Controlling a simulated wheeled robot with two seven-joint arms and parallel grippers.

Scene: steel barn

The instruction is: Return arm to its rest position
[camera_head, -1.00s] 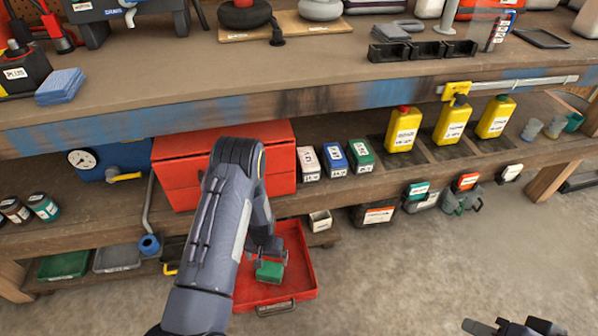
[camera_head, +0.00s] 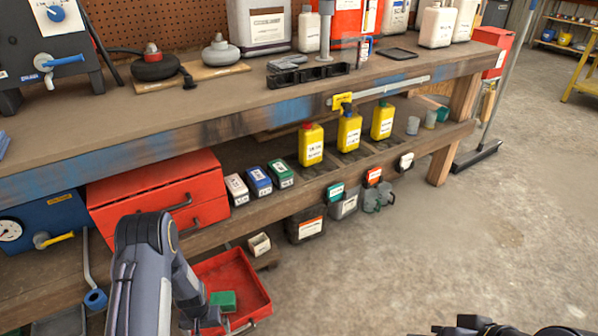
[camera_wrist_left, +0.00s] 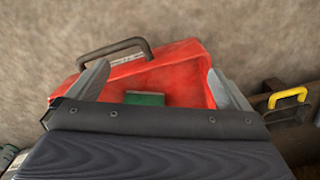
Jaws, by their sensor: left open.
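My left arm comes in from the bottom left of the head view, in front of the red tool chest. My left gripper (camera_head: 207,318) is low over the near left part of a red tray (camera_head: 232,266). In the left wrist view the fingers of the left gripper (camera_wrist_left: 158,85) are spread apart with the red tray (camera_wrist_left: 182,72) beyond them. A small green block (camera_head: 222,300) lies in the tray; it also shows between the fingers in the wrist view (camera_wrist_left: 145,98). Only part of my right gripper (camera_head: 505,326) shows at the bottom edge, and its jaws are unclear.
The red tool chest (camera_head: 155,192) stands on the lower shelf beside several small boxes and yellow bottles (camera_head: 311,146). The workbench top (camera_head: 215,100) overhangs it. Dark and grey cases hang or stand below the shelf. The concrete floor (camera_head: 450,240) at right is clear.

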